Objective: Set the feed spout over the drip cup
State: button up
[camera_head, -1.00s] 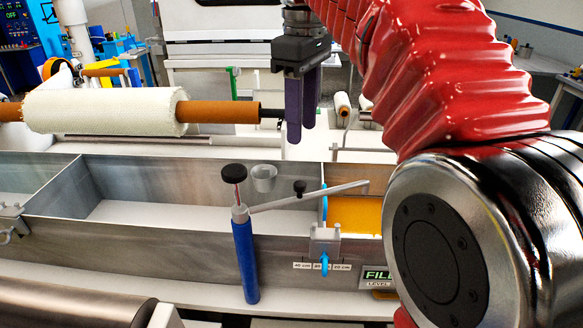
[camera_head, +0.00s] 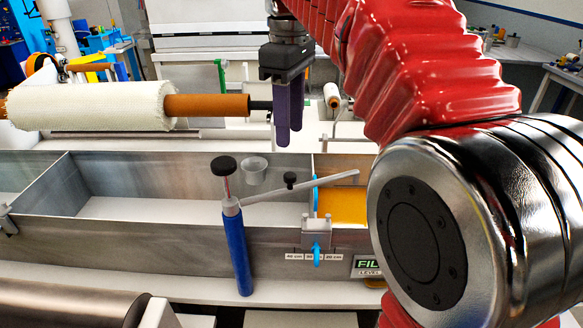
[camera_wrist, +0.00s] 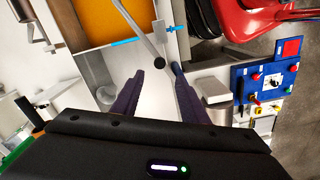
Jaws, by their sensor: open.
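The feed spout (camera_head: 320,185) is a thin grey tube with a small black knob (camera_head: 290,179). It swings from the top of a blue post (camera_head: 237,250) at the trough's front, and its free end points right, over the amber resin. It also shows in the wrist view (camera_wrist: 140,33). The drip cup (camera_head: 254,171) is a small grey cup at the trough's far wall, left of the knob; the spout is not over it. My gripper (camera_head: 289,137) is open and empty, its two purple fingers above and beyond the spout. In the wrist view the fingers (camera_wrist: 158,73) stand apart.
The metal trough (camera_head: 140,237) has a divider and a blue-edged gate (camera_head: 316,197) beside the amber resin (camera_head: 345,205). A black cap (camera_head: 223,166) tops the post. A white roll (camera_head: 95,107) lies behind the trough at left. My red arm covers the right side.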

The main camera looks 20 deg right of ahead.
aim_at(290, 175)
notch_tip(290, 175, down, 10)
jog(key=shift+f, duration=0.25)
dwell(0.3)
grip_shut()
dwell(0.4)
jog(key=shift+d, duration=0.2)
jog(key=shift+a, duration=0.2)
